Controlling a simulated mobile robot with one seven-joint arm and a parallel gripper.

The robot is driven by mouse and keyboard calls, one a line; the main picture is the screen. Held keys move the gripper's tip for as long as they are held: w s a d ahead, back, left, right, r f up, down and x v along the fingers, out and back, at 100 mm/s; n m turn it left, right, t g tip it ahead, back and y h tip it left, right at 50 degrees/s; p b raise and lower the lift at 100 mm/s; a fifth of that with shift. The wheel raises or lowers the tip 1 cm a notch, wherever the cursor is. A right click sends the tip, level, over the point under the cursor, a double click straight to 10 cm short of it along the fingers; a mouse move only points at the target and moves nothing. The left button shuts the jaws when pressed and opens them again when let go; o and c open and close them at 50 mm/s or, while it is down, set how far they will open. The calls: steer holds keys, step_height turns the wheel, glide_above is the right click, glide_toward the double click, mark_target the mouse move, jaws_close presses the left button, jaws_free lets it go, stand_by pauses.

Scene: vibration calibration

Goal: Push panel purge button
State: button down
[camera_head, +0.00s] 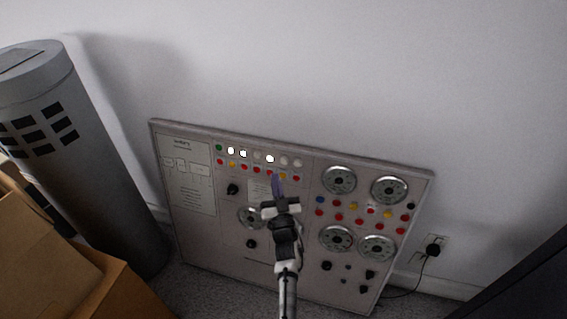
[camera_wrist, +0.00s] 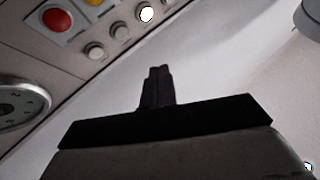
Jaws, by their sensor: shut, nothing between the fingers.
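The control panel (camera_head: 225,243) leans against the wall, tilted. Its upper left carries a row of round lamps or buttons, one green and several lit white (camera_head: 231,151), above a row of red and yellow buttons (camera_head: 232,164). My gripper (camera_head: 277,178) is shut and empty, in front of the panel just below these rows, hiding part of it. I cannot tell whether it touches. In the wrist view the shut fingers (camera_wrist: 157,75) stand below a red button (camera_wrist: 57,19), grey buttons (camera_wrist: 120,31) and a lit white one (camera_wrist: 147,13). No label is readable, so I cannot tell which is the purge button.
More red, yellow and blue buttons (camera_head: 337,217) lie between dials (camera_head: 339,180) at the panel's right. A grey cylinder (camera_head: 105,150) and cardboard boxes (camera_head: 60,265) stand left. A black plug (camera_head: 432,250) sits in the wall outlet. A dark object (camera_head: 520,275) is at lower right.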

steer(key=shift+w+d+f+b, duration=0.2)
steer(key=shift+w+d+b, duration=0.1)
steer(key=shift+w, duration=0.6)
steer(key=shift+w+d+f+b, duration=0.2)
steer(key=shift+w+d+b, duration=0.15)
steer(key=shift+w, duration=0.6)
steer(key=shift+w+d+f+b, duration=0.2)
steer(key=shift+w+d+b, duration=0.1)
steer(key=shift+w, duration=0.6)
steer(key=shift+w, duration=0.15)
steer(key=shift+w+d+f, duration=0.1)
steer(key=shift+w, duration=0.15)
steer(key=shift+w+d+b, duration=0.1)
steer(key=shift+w+b, duration=0.25)
steer(key=shift+b, duration=0.1)
stand_by(0.3)
steer(key=shift+s, duration=0.1)
steer(key=shift+s+a+p, duration=0.25)
steer(key=shift+s+p, duration=0.15)
steer(key=shift+s, duration=0.25)
steer(key=shift+s+a+r+p, duration=0.2)
steer(key=shift+s+a+p, duration=0.1)
steer(key=shift+s, duration=0.5)
steer(key=shift+s+a+r+p, duration=0.2)
steer(key=shift+s+p, duration=0.15)
steer(key=shift+s, duration=0.4)
steer(key=shift+s+a+r+p, duration=0.2)
steer(key=shift+s+a+p, duration=0.1)
steer(key=shift+s, duration=0.5)
